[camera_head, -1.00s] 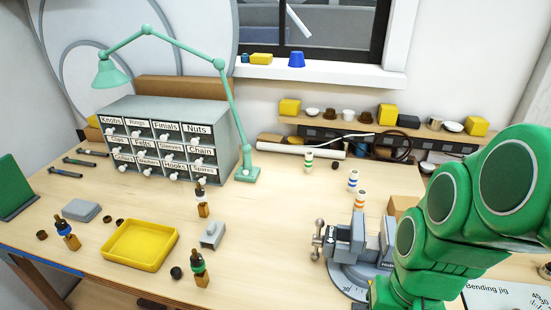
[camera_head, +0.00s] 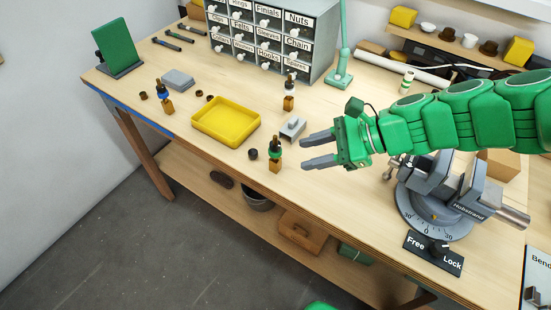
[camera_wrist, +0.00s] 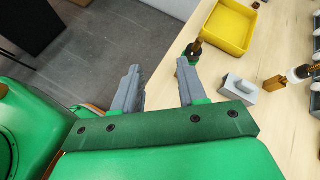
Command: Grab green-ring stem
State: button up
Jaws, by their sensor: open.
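The green-ring stem (camera_head: 275,151) is dark with a green band and stands upright over a small wooden block near the bench's front edge. In the wrist view its dark top and green band (camera_wrist: 194,52) show just beyond the right fingertip; the finger hides its lower part. My gripper (camera_head: 304,151) is open and empty, its fingers pointing left toward the stem with a small gap in the head view. In the wrist view the jaws (camera_wrist: 158,67) are spread wide, and the stem is beyond the right finger, not centred between them.
A yellow tray (camera_head: 201,129) lies left of the stem, and a grey block (camera_head: 292,129) sits behind it. Similar stems with a blue ring (camera_head: 165,97) and white ring (camera_head: 289,93) stand nearby. A small dark cap (camera_head: 253,154) lies beside it. The vise (camera_head: 440,190) is right.

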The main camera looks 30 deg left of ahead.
aim_at(275, 154)
jog(key=a+f+m+y, duration=0.2)
jog(key=a+f+m, duration=0.2)
jog(key=a, duration=0.8)
jog(key=shift+w, duration=0.4)
jog(key=shift+d, duration=0.1)
grip_shut()
dwell(1.3)
